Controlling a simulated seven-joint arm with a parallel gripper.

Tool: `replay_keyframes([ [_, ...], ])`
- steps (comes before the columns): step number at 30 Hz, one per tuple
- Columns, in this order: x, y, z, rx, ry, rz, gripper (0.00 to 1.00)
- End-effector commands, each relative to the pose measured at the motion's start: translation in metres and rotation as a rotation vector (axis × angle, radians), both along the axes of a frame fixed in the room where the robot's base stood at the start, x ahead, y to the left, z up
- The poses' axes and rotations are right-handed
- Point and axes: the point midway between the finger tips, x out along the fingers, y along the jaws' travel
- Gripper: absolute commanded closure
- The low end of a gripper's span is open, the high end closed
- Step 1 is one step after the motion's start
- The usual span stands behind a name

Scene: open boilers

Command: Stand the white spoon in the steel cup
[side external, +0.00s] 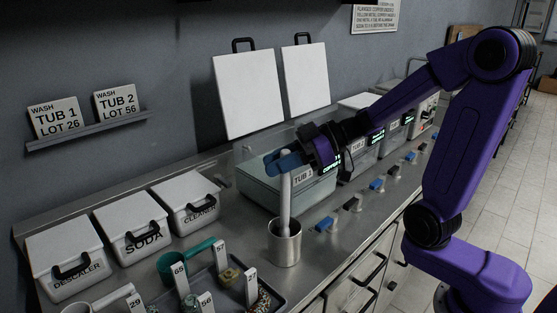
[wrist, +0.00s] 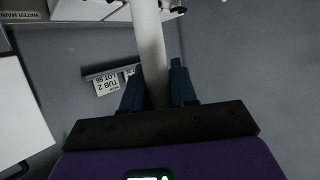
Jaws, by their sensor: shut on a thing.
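The white spoon (side external: 285,205) is upright, its long handle between the blue fingers of my gripper (side external: 284,161). Its lower end passes into the mouth of the steel cup (side external: 286,250), inside the rim. Whether it touches the cup's bottom is hidden. The cup stands upright on the steel counter. In the wrist view the pale spoon handle (wrist: 150,50) runs between the two dark blue fingers (wrist: 158,88), which close on it from both sides. The cup does not show clearly there.
A boiler tub (side external: 262,185) stands open behind the cup, with white lids (side external: 248,95) against the wall. Labelled bins such as soda (side external: 132,225) are at left. A tray of numbered tags (side external: 222,258) sits left of the cup. Blue and black levers (side external: 325,224) line the counter's front at right.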

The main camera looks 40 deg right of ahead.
Motion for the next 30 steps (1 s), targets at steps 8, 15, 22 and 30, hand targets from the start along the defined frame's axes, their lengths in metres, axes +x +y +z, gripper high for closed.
replay_keyframes([
  [8, 0.0, 0.0, 0.0, 0.0, 0.0, 0.0, 0.43],
  [15, -0.001, -0.002, 0.001, 0.0, -0.002, -0.001, 0.43],
  [22, -0.014, -0.022, 0.012, 0.0, -0.005, -0.006, 0.43],
  [30, -0.044, -0.063, 0.032, -0.002, -0.006, -0.006, 0.43],
])
